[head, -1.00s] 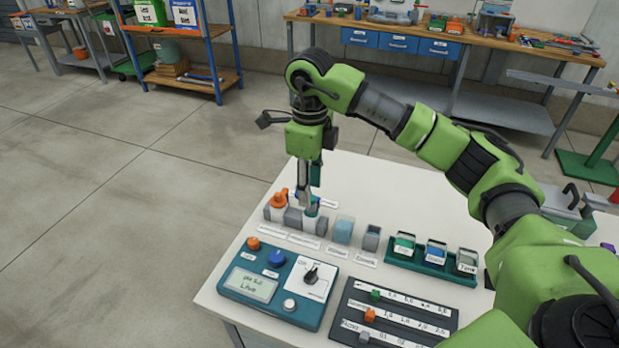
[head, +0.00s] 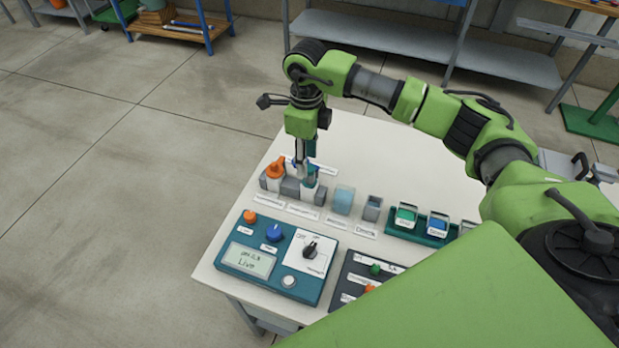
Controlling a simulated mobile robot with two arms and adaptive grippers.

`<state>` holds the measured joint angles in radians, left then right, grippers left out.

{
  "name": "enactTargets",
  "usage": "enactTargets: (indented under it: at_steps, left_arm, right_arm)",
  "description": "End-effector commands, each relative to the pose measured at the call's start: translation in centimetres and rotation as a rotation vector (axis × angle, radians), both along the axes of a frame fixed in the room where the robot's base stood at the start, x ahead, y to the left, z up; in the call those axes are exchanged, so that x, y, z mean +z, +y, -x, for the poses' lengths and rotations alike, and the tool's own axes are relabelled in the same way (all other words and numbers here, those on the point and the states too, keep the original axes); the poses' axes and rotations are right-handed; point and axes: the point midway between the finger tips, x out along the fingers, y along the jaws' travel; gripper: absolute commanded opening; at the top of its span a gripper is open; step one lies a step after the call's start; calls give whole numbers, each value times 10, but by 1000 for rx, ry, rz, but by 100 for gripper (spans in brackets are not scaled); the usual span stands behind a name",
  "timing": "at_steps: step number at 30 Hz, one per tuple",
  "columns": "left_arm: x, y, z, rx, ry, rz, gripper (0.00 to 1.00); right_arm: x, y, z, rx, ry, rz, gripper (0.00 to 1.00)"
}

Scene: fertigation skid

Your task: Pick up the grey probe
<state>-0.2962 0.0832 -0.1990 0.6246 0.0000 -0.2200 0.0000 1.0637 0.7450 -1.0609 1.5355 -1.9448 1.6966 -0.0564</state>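My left gripper is not in view.
A clear pale-blue beaker (head: 343,200) and a grey holder (head: 372,208) stand right of the row. A green tray (head: 420,236) holds lidded jars. A teal meter (head: 272,262) with knobs and a dark slider panel (head: 352,278) lie in front. My arm covers the right side.

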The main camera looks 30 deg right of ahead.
Motion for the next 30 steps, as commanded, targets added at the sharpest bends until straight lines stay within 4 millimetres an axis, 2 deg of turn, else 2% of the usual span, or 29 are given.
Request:
enactTargets:
  at_steps: [3,6,10,19,23,24,30]
  left_arm:
    - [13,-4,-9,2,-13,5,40]
    - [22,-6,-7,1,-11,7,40]
    - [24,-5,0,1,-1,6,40]
    - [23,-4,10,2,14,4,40]
    - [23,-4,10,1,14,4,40]
    - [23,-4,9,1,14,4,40]
    - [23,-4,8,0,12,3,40]
  right_arm:
    - [-11,-4,3,-1,6,0,38]
    - [-26,-9,5,-2,7,1,38]
    - [-44,-8,3,1,4,0,38]
    - [-51,-8,3,0,1,0,38]
    - [-51,-8,3,0,1,0,4]
    - [-51,-8,3,0,1,0,0]
    - [-50,-8,2,0,0,0,0]
